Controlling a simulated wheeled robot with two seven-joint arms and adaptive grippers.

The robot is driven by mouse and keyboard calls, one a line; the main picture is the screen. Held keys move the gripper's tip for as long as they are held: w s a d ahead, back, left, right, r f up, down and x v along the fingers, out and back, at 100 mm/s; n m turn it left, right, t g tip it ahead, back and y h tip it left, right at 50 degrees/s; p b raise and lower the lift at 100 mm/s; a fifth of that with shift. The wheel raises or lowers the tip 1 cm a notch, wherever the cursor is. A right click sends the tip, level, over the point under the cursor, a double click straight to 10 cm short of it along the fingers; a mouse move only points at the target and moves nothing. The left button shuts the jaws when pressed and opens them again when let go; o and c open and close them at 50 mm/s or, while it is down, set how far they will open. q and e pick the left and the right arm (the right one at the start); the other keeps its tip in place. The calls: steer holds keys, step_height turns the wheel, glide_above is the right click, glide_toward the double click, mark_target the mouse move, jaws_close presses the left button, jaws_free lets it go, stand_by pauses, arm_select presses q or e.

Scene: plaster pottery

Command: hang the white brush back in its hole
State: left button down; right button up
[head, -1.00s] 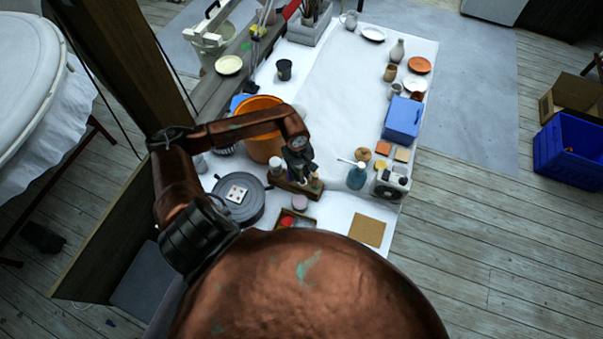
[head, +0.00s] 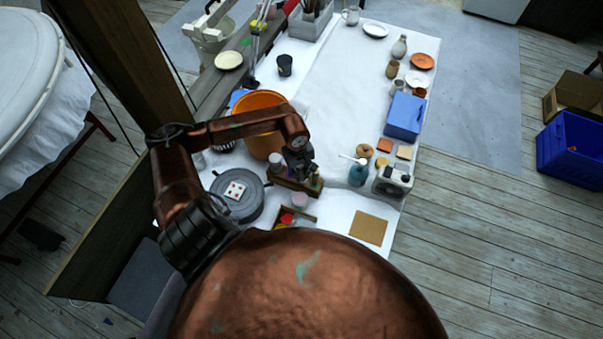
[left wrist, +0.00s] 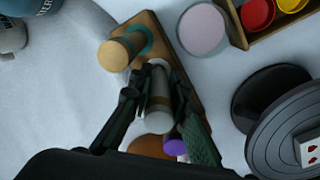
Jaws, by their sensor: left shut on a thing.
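The wooden brush holder (head: 290,184) lies on the white table; it also shows in the left wrist view (left wrist: 183,75). A tan-handled brush (left wrist: 120,52) stands in it with a teal ring at its base. My left gripper (head: 304,170) is over the holder. In the left wrist view my left gripper (left wrist: 160,112) is shut on the white brush (left wrist: 158,92), which points down at the holder. A pale ring shows at the brush's far end; I cannot tell whether it is inside a hole or just above it. A purple-tipped item (left wrist: 174,147) is partly hidden by the fingers. My right gripper is not in view.
A grey turntable (head: 247,208) with a card on it is left of the holder. An orange bucket (head: 265,105) stands behind my arm. A teal bottle (head: 358,174) is to the right. A paint box (left wrist: 270,15) and pink jar (left wrist: 202,28) are close by.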

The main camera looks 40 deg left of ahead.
arm_select(q)
steer(key=shift+f+b, duration=0.3)
steer(key=c, duration=1.7)
jaws_free()
steer(key=shift+c, duration=0.2)
steer(key=shift+r, duration=0.1)
steer(key=r, duration=1.1)
steer(key=shift+s+a+r, duration=0.25)
steer(key=shift+a+r, duration=0.15)
steer(key=shift+s, duration=0.1)
